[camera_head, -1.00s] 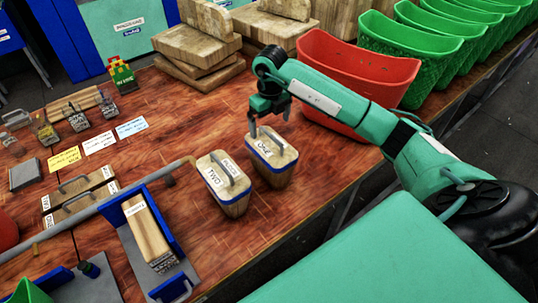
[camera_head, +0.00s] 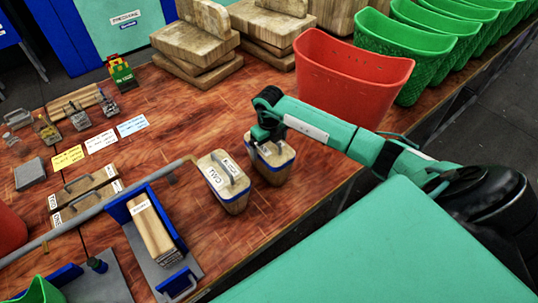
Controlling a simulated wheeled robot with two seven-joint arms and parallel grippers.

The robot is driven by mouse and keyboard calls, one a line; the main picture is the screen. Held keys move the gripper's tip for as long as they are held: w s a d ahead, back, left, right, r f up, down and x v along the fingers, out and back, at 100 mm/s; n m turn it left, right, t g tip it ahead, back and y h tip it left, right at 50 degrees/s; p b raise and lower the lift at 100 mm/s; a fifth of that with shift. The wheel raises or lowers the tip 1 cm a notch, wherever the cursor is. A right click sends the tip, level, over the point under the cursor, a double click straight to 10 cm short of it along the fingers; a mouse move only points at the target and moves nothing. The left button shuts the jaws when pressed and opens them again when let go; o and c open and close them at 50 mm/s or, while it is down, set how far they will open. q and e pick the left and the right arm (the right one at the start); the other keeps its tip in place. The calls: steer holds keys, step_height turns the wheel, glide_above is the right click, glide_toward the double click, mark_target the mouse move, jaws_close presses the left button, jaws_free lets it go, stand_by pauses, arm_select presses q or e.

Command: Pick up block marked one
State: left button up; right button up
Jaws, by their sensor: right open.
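The block marked one (camera_head: 274,172) is a wooden block with a blue band and a metal handle on top, standing upright on the table near its right front edge. My right gripper (camera_head: 266,141) is open and down at the top of this block, by its handle, and hides part of the label. I cannot tell whether the fingers straddle the handle. The block marked two (camera_head: 227,184), of the same kind, stands upright just left of it. My left gripper is not in view.
A red bin (camera_head: 345,85) stands behind my right arm, with green bins (camera_head: 415,60) further right. Stacked wooden boards (camera_head: 197,55) are at the back. A blue-sided press tray (camera_head: 160,245) holding wood lies at the front left.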

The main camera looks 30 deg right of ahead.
steer(key=c, duration=1.6)
steer(key=shift+c, duration=0.2)
steer(key=shift+w+r, duration=0.1)
steer(key=shift+r, duration=0.05)
